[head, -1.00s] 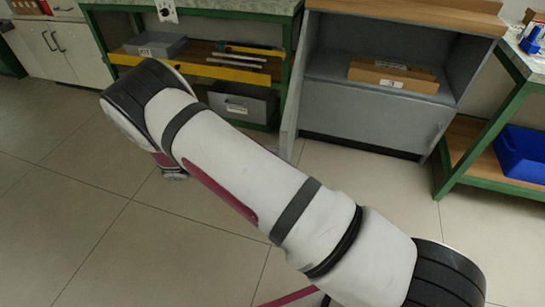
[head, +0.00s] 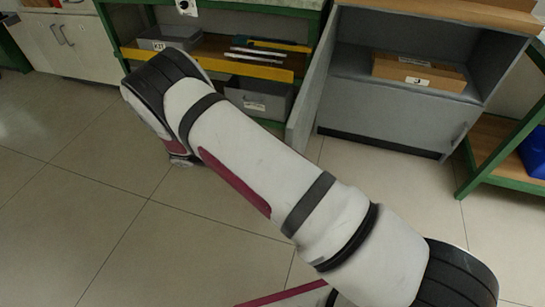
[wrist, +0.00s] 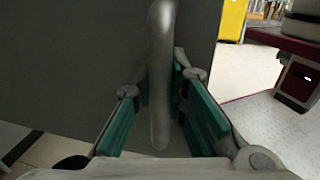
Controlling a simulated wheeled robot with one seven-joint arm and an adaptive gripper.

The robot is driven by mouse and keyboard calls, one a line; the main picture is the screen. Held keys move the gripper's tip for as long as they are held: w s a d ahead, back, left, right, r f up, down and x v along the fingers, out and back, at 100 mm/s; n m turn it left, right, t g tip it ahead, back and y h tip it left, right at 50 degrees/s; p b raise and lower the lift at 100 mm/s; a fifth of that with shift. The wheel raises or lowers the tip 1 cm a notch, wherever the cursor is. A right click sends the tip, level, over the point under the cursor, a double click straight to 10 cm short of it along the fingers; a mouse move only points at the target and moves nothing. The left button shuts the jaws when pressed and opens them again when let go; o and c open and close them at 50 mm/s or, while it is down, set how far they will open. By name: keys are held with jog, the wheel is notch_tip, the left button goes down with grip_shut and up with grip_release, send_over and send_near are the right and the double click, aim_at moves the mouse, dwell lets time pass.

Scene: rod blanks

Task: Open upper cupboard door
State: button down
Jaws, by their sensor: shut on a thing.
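The grey cupboard (head: 395,112) stands at the upper right of the head view, with its upper compartment uncovered. The upper door (head: 311,88) stands swung out at the cupboard's left side and is seen nearly edge-on. In the wrist view, a grey door panel (wrist: 75,60) fills the left and middle, with a vertical bar handle (wrist: 160,40) on it. My gripper (wrist: 158,88) has its teal-padded fingers on both sides of this handle and is shut on it. In the head view the gripper and handle are hidden.
A cardboard box (head: 418,72) lies in the upper compartment. The lower door (head: 385,115) is closed. A green-framed workbench (head: 125,30) with grey bins stands left of the cupboard, and another bench (head: 495,150) with a blue bin (head: 536,152) stands right. The floor in front is clear.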

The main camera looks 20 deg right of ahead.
jog(key=shift+s+a, duration=0.2)
jog(key=c, duration=1.6)
grip_release()
jog(key=shift+o, duration=0.2)
jog(key=shift+w, duration=0.1)
jog(key=v, duration=1.1)
jog(key=shift+a, duration=0.4)
jog(key=shift+w+f, duration=0.1)
